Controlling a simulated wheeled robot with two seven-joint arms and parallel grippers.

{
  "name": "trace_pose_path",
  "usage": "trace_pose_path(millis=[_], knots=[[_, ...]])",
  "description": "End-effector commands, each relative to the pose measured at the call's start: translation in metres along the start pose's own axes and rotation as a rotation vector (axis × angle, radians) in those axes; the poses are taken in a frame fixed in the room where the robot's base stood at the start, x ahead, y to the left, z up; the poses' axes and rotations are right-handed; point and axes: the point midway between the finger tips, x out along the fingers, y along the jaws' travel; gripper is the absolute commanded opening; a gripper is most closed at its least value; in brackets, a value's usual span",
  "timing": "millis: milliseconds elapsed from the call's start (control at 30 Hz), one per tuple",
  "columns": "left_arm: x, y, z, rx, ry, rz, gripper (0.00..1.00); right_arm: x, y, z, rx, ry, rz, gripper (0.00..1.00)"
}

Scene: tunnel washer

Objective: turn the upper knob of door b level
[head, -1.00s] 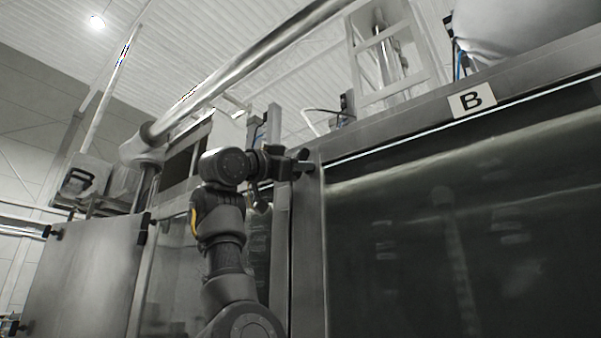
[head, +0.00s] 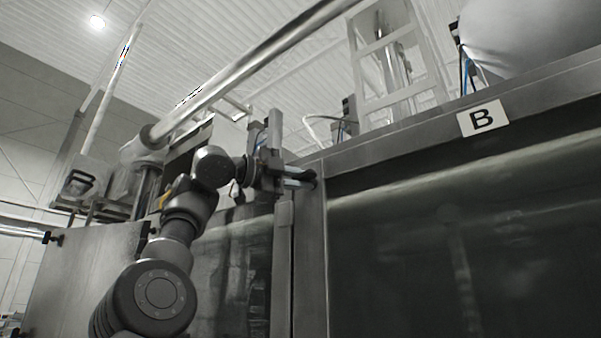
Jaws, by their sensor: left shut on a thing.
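Door B (head: 450,240) is a large dark panel in a grey metal frame, marked by a white label with a black B (head: 482,118) above it. Its upper knob (head: 309,179) is small and black and sits at the door's top left corner. My left gripper (head: 298,178) is at this knob, with its jaws shut on it from the left. The fingers hide part of the knob, so its exact angle is hard to tell. My right gripper is not in view.
A thick metal pipe (head: 255,68) slants above my left arm. A white frame (head: 398,70) and a pale rounded bag (head: 530,35) stand above the door. Another grey panel (head: 85,270) is at the left. The space before door B is clear.

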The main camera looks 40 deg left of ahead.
Motion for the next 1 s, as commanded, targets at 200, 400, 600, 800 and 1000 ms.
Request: trace_pose_path(millis=[200, 400, 600, 800, 1000], knots=[[-0.0007, -0.0015, -0.0001, 0.104, 0.0, 0.044, 0.0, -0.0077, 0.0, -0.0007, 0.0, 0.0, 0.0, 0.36], [-0.0005, -0.0011, -0.0002, 0.156, -0.001, 0.064, 0.0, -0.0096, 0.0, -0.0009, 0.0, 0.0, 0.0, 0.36], [0.0, -0.0003, -0.0001, 0.175, 0.0, 0.072, 0.0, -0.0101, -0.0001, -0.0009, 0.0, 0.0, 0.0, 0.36], [0.0002, 0.0, 0.0, 0.176, -0.001, 0.073, 0.0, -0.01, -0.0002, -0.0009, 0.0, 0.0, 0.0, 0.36], [0.0003, 0.0001, 0.0, 0.175, -0.001, 0.073, 0.25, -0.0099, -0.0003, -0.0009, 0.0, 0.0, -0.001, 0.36]])
